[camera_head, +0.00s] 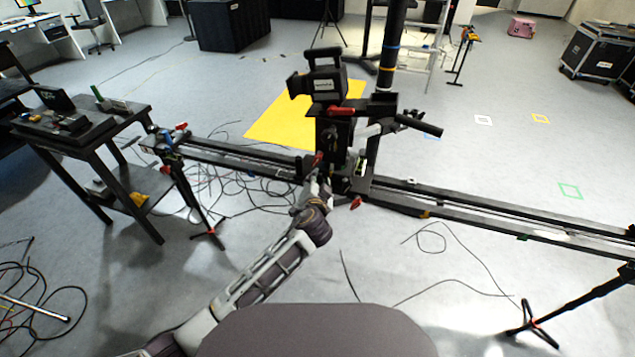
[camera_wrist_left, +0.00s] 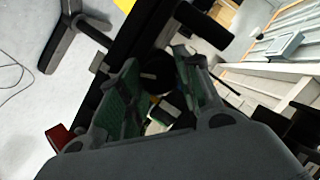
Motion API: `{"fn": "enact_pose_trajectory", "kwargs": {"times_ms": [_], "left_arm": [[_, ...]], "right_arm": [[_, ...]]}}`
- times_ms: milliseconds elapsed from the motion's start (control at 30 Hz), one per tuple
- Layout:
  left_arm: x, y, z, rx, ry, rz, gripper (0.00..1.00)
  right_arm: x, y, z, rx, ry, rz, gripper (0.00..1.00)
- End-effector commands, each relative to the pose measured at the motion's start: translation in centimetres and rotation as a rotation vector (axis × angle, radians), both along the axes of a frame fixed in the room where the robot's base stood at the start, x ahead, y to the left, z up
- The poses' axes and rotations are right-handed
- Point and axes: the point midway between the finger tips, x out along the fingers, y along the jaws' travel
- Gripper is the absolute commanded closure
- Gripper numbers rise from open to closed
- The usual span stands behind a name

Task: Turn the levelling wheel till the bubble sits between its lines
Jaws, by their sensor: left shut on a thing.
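The black camera slider carriage (camera_head: 338,130) stands on the long rail (camera_head: 480,212) with a camera (camera_head: 322,80) on top. My left gripper (camera_head: 323,184) reaches the foot of the carriage from below. In the left wrist view its two green-padded fingers (camera_wrist_left: 160,68) stand either side of a dark round part, apparently the levelling wheel (camera_wrist_left: 154,80), and are shut on it. The wheel is mostly hidden in the head view. A small pale and green part lies between the fingers; I cannot tell if it is the level, and no bubble can be read. My right gripper is out of view.
A dark side table (camera_head: 75,128) with small gear stands at the left. A thick black post (camera_head: 388,60) rises beside the carriage. Loose cables (camera_head: 225,175) lie on the floor, and a yellow mat (camera_head: 275,118) lies behind the rail.

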Motion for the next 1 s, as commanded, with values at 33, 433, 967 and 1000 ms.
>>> {"fn": "enact_pose_trajectory", "kwargs": {"times_ms": [33,433,967,1000], "left_arm": [[0.04,-0.06,0.16,0.001,-0.004,-0.001,0.89],[0.04,-0.05,0.18,-0.001,-0.003,-0.001,0.50],[-0.31,-0.02,0.12,0.000,-0.001,-0.001,0.44],[-0.46,-0.01,0.15,0.000,-0.001,-0.001,0.44]], "right_arm": [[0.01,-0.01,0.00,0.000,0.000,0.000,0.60],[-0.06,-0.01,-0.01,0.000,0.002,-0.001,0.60],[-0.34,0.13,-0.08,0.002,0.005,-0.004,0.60],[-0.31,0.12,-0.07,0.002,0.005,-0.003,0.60]]}}
